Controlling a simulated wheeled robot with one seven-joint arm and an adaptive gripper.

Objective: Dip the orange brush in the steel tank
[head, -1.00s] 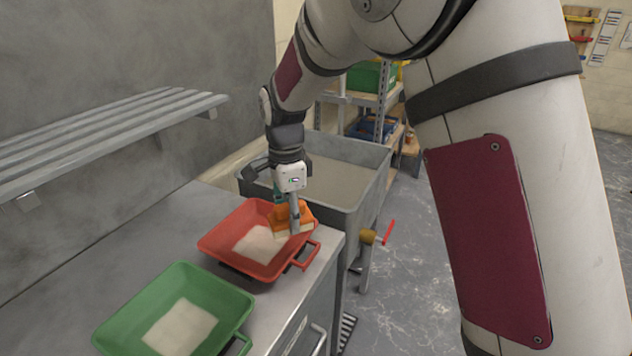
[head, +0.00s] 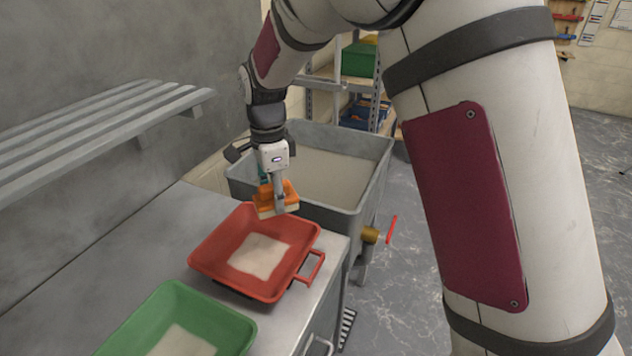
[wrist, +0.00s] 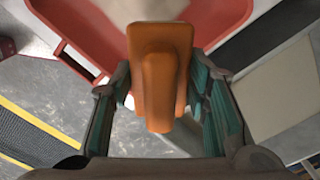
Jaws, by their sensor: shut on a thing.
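The orange brush (head: 277,195) has an orange body and handle with pale bristles underneath. My gripper (head: 279,194) is shut on it and holds it above the far part of the red tub. In the wrist view the brush (wrist: 160,75) sits between the two fingers (wrist: 160,100), its handle toward the camera. The steel tank (head: 345,216) is a grey open basin just beyond the red tub, holding a pale grey-beige fill. A strip of the tank's fill (wrist: 272,95) shows at the right of the wrist view.
The red tub (head: 225,230) and the green tub (head: 235,325), each with pale material inside, stand on a metal bench (head: 180,235). A slatted shelf (head: 90,125) juts from the left wall. A valve with a red lever (head: 391,229) is on the tank's front.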

